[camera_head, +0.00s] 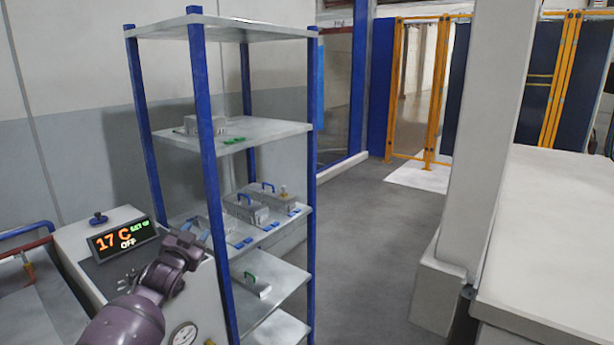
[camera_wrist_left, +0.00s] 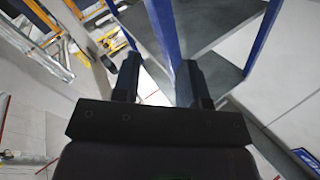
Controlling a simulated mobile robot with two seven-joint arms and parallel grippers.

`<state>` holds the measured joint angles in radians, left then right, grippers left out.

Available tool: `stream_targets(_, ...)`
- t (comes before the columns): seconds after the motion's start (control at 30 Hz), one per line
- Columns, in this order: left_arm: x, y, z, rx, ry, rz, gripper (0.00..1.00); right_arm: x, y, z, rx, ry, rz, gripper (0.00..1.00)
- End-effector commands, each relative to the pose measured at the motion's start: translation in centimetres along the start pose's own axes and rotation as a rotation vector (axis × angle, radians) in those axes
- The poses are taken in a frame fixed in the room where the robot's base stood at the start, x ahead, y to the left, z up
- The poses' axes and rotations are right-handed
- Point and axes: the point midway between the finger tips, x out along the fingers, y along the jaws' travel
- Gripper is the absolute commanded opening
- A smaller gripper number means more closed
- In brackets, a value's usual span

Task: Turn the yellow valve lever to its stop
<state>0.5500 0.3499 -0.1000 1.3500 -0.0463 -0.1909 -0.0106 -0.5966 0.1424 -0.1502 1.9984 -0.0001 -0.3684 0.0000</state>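I cannot make out a yellow valve lever in either view. The shelf's blue post and plates show beyond the fingers. My right gripper is in neither view.
The console carries a lit display (camera_head: 122,240), a blue knob (camera_head: 97,218) and a gauge (camera_head: 183,335). A blue-posted shelf (camera_head: 207,130) with metal boxes stands close by. Red and blue pipes (camera_head: 25,247) are at far left. Open floor (camera_head: 385,230) lies right of the shelf.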

Motion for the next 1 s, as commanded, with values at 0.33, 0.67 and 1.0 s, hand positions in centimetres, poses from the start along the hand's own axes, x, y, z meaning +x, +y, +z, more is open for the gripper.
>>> stream_targets(0.33, -2.8, 1.9, 5.6, -0.071, -0.213, 0.030, 0.40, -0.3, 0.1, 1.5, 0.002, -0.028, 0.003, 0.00)
stream_targets(0.67, -11.1, 6.3, 12.3, -0.121, -0.300, 0.069, 0.40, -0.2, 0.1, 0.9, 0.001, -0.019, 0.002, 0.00)
stream_targets(1.0, -25.2, 11.3, 18.9, -0.211, -0.436, 0.098, 0.40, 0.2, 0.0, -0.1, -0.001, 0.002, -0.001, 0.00)
